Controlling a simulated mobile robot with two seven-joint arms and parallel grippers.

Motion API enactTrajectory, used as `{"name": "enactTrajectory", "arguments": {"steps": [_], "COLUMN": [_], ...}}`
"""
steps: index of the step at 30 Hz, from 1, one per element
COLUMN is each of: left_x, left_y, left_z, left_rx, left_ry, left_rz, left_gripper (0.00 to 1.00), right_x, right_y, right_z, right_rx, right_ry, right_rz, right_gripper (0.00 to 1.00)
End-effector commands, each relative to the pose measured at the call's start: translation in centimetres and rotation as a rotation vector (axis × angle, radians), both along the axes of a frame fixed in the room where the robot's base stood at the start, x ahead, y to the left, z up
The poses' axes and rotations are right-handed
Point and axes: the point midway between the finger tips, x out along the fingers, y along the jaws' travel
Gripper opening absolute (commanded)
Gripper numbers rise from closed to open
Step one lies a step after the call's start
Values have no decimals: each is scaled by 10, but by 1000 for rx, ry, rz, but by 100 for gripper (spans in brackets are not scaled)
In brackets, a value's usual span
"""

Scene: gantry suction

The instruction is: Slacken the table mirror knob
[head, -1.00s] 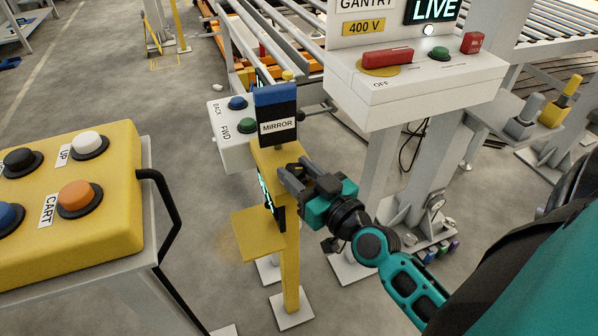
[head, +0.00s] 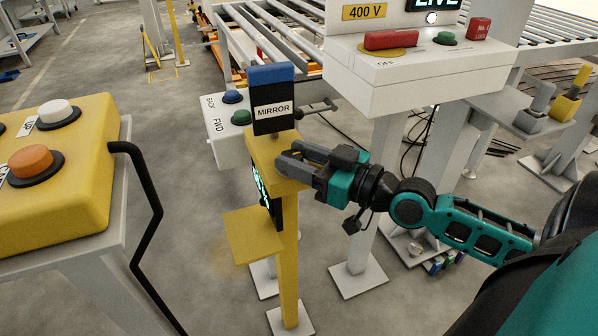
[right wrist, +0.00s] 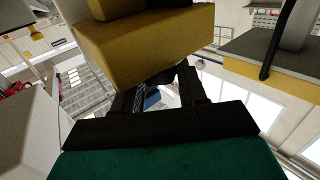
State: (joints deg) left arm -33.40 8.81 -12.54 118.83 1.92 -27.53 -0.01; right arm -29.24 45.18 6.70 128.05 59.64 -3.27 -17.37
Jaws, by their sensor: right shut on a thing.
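The table mirror's dark panel (head: 272,110), with a blue top and a "MIRROR" label, stands on the yellow post's head block (head: 262,150). My right gripper (head: 284,160) reaches in from the right with its fingertips against the side of that block, below the panel. It is shut on the mirror knob, which the fingers and block hide. In the right wrist view the yellow block (right wrist: 150,45) fills the upper middle, and my fingers (right wrist: 165,88) meet beneath it. My left gripper is not in view.
A yellow cart panel (head: 65,170) with a black handle (head: 145,210) stands at left. A white FWD/BACK button box (head: 225,125) is behind the post. A white gantry control box (head: 410,75) stands at right. A yellow plate (head: 252,235) juts from the post.

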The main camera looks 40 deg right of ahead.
Motion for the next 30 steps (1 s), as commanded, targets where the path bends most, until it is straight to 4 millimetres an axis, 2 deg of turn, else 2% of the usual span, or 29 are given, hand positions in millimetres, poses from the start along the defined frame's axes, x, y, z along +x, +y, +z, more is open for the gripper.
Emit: {"name": "enactTrajectory", "arguments": {"steps": [1,3,9,30], "left_x": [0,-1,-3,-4], "left_y": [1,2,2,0], "left_z": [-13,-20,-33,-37], "left_rx": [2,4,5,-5], "left_ry": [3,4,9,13], "left_rz": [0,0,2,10], "left_gripper": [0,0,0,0], "right_x": [0,0,0,1], "right_y": [1,0,-1,-2], "right_z": [-6,-6,-4,0], "right_rx": [-10,-9,-8,2], "right_ry": [0,1,4,2], "right_rz": [25,53,125,235], "right_gripper": [11,11,11,11]}}
